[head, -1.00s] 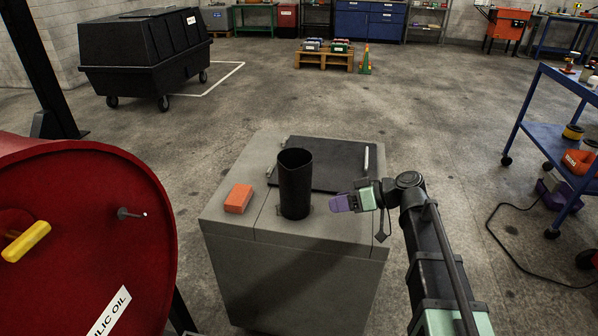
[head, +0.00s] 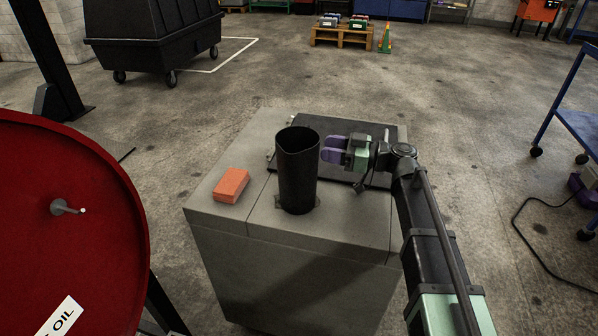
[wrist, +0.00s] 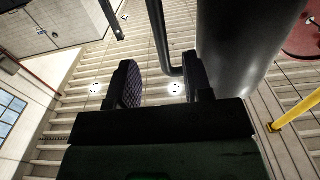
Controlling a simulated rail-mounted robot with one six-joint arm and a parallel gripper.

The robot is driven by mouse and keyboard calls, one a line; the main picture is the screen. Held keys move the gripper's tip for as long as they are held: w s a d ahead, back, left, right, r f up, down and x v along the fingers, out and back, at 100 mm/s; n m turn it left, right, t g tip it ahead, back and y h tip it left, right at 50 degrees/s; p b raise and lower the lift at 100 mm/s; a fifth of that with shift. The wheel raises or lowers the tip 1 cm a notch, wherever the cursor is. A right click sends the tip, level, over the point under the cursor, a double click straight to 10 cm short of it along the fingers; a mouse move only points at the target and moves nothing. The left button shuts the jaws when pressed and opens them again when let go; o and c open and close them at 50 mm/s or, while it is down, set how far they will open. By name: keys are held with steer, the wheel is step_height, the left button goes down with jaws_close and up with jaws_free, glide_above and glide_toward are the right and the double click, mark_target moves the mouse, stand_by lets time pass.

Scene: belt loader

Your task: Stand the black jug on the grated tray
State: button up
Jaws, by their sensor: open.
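The black jug (head: 297,175) stands upright on top of the grey cabinet (head: 230,218), a tall dark cylinder with an open top. My gripper (head: 332,149), with purple fingertips, is open just right of the jug's upper part. In the wrist view the jug (wrist: 240,40) fills the upper right beside my gripper (wrist: 163,82). A thin dark bent bar, apparently the jug's handle (wrist: 160,40), shows between the open fingers. I cannot tell whether they touch it. I cannot make out a grated tray in these views.
An orange block (head: 231,185) lies left of the jug. A dark flat panel (head: 372,132) covers the cabinet top's back right. A red drum (head: 80,200) stands close on the left. A blue cart (head: 572,125) is at far right. The floor behind the cabinet is clear.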

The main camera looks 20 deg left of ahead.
mark_target(307, 146)
steer(key=a, duration=0.6)
steer(key=shift+s+a, duration=0.25)
steer(key=shift+s, duration=0.1)
jaws_close()
